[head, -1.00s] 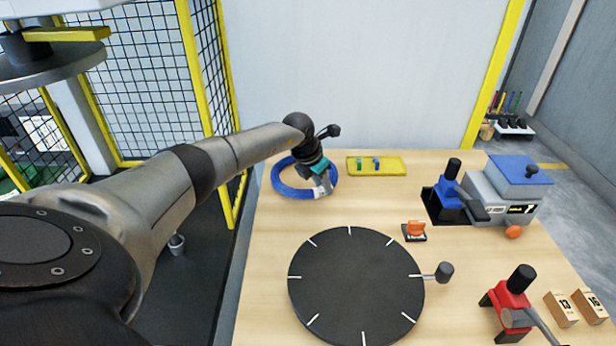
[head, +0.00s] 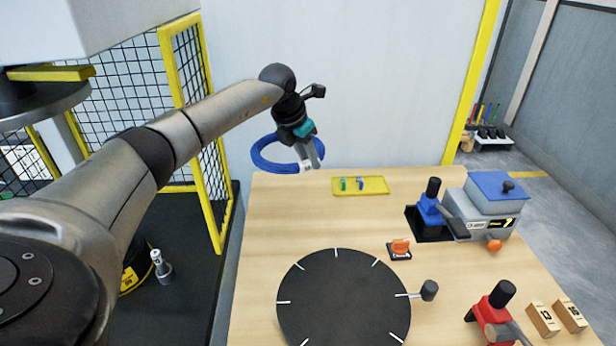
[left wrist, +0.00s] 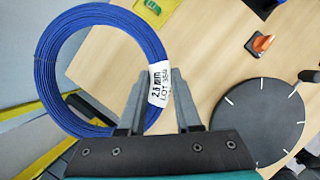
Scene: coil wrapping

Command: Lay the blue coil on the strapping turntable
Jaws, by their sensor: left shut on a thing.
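The blue coil (head: 272,158) is a ring of wound blue strand with a white label, held above the back left of the table. My left gripper (head: 314,160) is shut on the coil's right side, by the label. In the left wrist view the coil (left wrist: 50,55) hangs left of the fingers, and its labelled side lies between the fingers of the gripper (left wrist: 160,95). The strapping turntable (head: 345,300) is a black disc with white marks at the table's front. It also shows at the right in the left wrist view (left wrist: 255,125), with nothing on it. My right gripper is not in view.
A yellow tray (head: 375,186) with small green and blue pieces lies at the back. An orange item (head: 400,248) stands near the turntable's handle (head: 429,290).

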